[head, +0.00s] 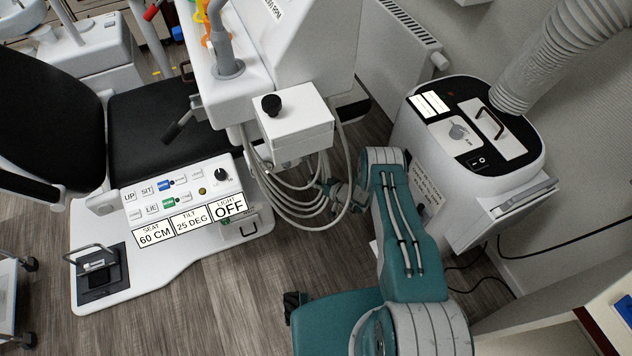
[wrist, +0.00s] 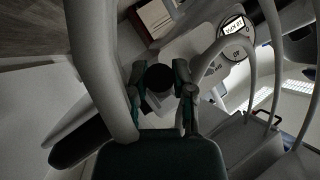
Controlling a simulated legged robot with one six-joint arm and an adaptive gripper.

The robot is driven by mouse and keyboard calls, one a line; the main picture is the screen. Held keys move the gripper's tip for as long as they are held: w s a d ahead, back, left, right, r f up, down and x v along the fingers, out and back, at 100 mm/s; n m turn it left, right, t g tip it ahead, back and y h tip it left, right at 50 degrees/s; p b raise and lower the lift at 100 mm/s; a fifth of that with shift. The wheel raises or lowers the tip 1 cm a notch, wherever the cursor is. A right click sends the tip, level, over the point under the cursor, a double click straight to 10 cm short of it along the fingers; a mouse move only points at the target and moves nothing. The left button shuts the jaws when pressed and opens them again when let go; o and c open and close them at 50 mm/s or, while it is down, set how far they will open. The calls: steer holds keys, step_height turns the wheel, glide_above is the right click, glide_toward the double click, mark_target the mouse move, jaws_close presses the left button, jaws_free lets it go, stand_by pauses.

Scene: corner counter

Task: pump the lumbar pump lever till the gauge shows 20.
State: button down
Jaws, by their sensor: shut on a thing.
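My gripper (wrist: 160,85) shows in the wrist view with its two fingers closed around a dark round knob, which I take for the end of the pump lever (wrist: 159,77). In the head view my gripper (head: 328,187) is low behind the looping hoses, beneath the white box; the lever cannot be made out there. In the wrist view a round dial with a lit display, perhaps the gauge (wrist: 236,25), is at upper right. Its digits are tilted and too small to read surely.
Pale hoses (head: 298,208) hang around my gripper and cross close in front of the wrist camera. A white box with a black knob (head: 271,105) is above. The chair's control panel (head: 180,190) is left, a white suction unit (head: 430,165) right. Bare floor (head: 240,300) lies in front.

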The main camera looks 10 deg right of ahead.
steer(key=shift+s+f, duration=0.15)
steer(key=shift+f, duration=0.25)
steer(key=c, duration=0.6)
jaws_free()
steer(key=shift+c, duration=0.2)
steer(key=shift+o, duration=0.9)
steer(key=shift+d, duration=0.1)
steer(key=shift+r, duration=0.1)
steer(key=v, duration=1.1)
steer(key=shift+s+d, duration=0.2)
steer(key=shift+d, duration=0.15)
